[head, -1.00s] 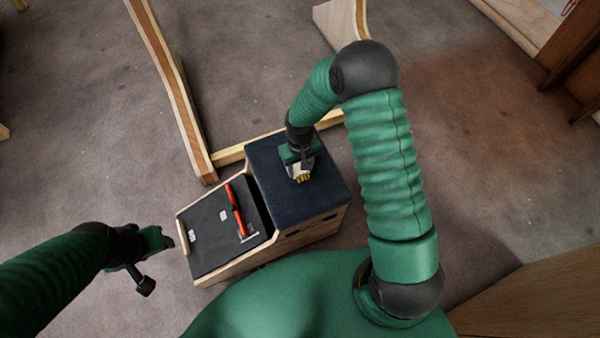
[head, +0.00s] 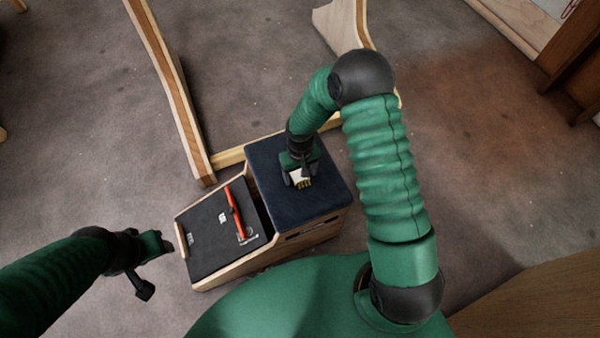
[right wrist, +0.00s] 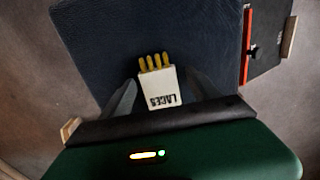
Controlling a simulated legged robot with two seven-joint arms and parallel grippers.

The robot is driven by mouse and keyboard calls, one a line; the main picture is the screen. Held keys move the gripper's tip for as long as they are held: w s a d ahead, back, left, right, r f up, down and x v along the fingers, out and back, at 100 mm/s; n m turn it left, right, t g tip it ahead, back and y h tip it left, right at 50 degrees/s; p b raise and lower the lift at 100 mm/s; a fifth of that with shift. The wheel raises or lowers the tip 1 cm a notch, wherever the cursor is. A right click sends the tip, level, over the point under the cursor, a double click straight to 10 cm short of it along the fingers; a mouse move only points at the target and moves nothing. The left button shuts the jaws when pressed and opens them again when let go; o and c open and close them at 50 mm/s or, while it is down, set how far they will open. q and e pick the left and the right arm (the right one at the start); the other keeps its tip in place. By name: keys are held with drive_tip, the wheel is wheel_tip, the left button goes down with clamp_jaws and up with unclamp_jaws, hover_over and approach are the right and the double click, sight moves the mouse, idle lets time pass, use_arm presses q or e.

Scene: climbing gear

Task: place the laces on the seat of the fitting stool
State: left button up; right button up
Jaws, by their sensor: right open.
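The laces are a white box marked LACES with yellow tips on top, seen in the right wrist view (right wrist: 160,88) and in the head view (head: 303,182). The box is at the dark blue padded seat of the fitting stool (head: 325,200), which also shows in the wrist view (right wrist: 90,45); its base is hidden. My right gripper (right wrist: 160,95) is open, with one finger on each side of the box and gaps visible. My left gripper (head: 167,244) is left of the stool, away from the laces; its jaw opening is unclear.
The stool's lower, dark sloped part (head: 205,245) carries a long red-orange item (head: 234,212). A wooden frame (head: 175,90) stands on the carpet behind the stool. Brown wooden furniture (head: 575,75) is at the upper right. The seat around the laces is mostly clear.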

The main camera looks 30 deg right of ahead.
wheel_tip(320, 180, up, 12)
drive_tip(key=p, duration=0.5)
drive_tip(key=s+a+r+t, duration=0.2)
drive_tip(key=s+r, duration=1)
drive_tip(key=shift+a+n+t, duration=0.3)
